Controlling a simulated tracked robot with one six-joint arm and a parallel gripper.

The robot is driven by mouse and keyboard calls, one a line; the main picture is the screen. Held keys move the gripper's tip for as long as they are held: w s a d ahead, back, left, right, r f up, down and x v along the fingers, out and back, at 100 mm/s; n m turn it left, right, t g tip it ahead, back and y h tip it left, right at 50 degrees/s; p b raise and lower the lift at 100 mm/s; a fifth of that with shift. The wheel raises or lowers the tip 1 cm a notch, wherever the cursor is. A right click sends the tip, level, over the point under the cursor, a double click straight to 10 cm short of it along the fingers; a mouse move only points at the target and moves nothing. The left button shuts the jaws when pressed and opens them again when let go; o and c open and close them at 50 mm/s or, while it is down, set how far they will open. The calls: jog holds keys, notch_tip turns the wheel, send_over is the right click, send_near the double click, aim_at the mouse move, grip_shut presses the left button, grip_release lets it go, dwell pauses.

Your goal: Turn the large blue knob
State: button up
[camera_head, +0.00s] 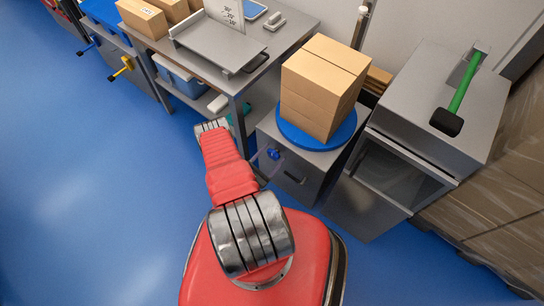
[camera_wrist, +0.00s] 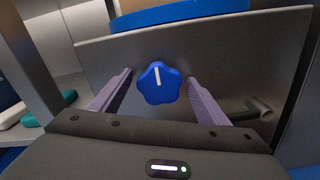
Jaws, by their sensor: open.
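The large blue knob (camera_wrist: 159,84) is on the grey front panel of a cabinet (camera_wrist: 220,60) in the wrist view. It has a lobed rim and a white mark that points nearly straight up. My gripper (camera_wrist: 159,86) is open, with one finger to the left of the knob and one to the right. A gap shows between the knob and each finger; how deep the fingers reach cannot be told. In the head view the knob shows small and blue (camera_head: 273,154) beside the end of my red arm.
A handle (camera_wrist: 259,108) sticks out right of the knob. A workbench (camera_head: 222,48) stands left, and an oven-like cabinet (camera_head: 425,100) bearing a green-handled mallet (camera_head: 462,88) stands right. Blue floor is open at left.

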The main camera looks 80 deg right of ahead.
jog(key=shift+c, duration=0.6)
jog(key=c, duration=0.9)
jog(key=shift+n, duration=0.5)
jog(key=n, duration=0.3)
jog(key=shift+n, duration=0.3)
jog(key=n, duration=0.4)
jog(key=shift+w+n, duration=0.15)
jog(key=shift+n, duration=0.15)
jog(key=n, duration=0.8)
jog(key=shift+w+d+f+n, duration=0.1)
jog(key=shift+w+n, duration=0.05)
jog(key=shift+n, duration=0.15)
